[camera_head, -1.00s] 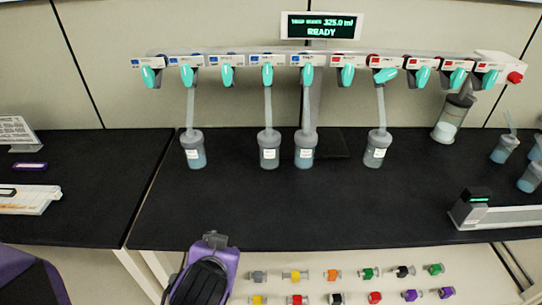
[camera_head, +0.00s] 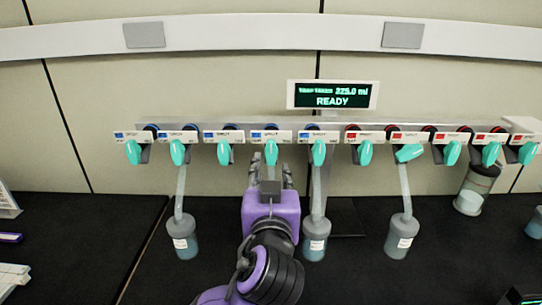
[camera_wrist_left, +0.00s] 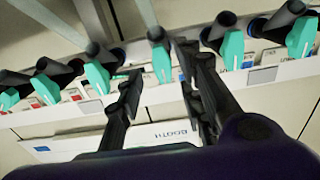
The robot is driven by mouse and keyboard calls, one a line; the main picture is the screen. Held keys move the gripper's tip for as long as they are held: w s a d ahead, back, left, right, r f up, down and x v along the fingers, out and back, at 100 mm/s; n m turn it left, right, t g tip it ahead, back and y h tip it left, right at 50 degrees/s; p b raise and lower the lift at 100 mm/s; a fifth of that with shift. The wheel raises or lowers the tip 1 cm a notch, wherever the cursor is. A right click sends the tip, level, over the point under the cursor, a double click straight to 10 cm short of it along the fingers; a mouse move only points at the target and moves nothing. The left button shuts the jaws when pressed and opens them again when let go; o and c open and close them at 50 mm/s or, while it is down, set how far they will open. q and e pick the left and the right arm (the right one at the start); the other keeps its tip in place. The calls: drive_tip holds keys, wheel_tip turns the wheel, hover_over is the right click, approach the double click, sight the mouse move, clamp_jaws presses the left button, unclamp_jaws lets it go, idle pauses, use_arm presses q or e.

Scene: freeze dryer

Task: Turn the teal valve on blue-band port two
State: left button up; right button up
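A row of ports with teal valve handles runs across the head view. The second blue-band port's valve (camera_head: 178,152), second from the left, hangs nearly straight down. A tube and a blue-grey flask (camera_head: 183,238) hang below it. My left gripper (camera_head: 270,177) is just below the fourth valve (camera_head: 271,152), two ports right of port two. In the left wrist view its fingers (camera_wrist_left: 160,68) are apart, with one teal valve (camera_wrist_left: 161,62) showing between them; contact cannot be told. Port two's valve seems to be at that view's right edge (camera_wrist_left: 300,37). My right gripper is not in view.
The other valves hang down, except the seventh (camera_head: 408,152), which is turned sideways. Flasks hang under the fifth (camera_head: 315,239) and seventh (camera_head: 401,236) ports, near the gripper's right. A display (camera_head: 332,96) reads READY.

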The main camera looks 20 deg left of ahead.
sight(271, 158)
use_arm(q)
drive_tip(key=x, duration=0.2)
drive_tip(key=shift+w+a+r, duration=0.1)
drive_tip(key=shift+w+r, duration=0.2)
drive_tip(key=shift+p+x, duration=0.3)
drive_tip(key=shift+x, duration=0.95)
drive_tip(key=shift+w+a+f, duration=0.1)
drive_tip(key=shift+w+f, duration=0.1)
drive_tip(key=shift+w, duration=0.2)
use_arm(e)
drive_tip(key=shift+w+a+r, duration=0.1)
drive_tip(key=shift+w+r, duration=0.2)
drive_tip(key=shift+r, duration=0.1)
use_arm(q)
drive_tip(key=shift+c, duration=0.6)
clamp_jaws()
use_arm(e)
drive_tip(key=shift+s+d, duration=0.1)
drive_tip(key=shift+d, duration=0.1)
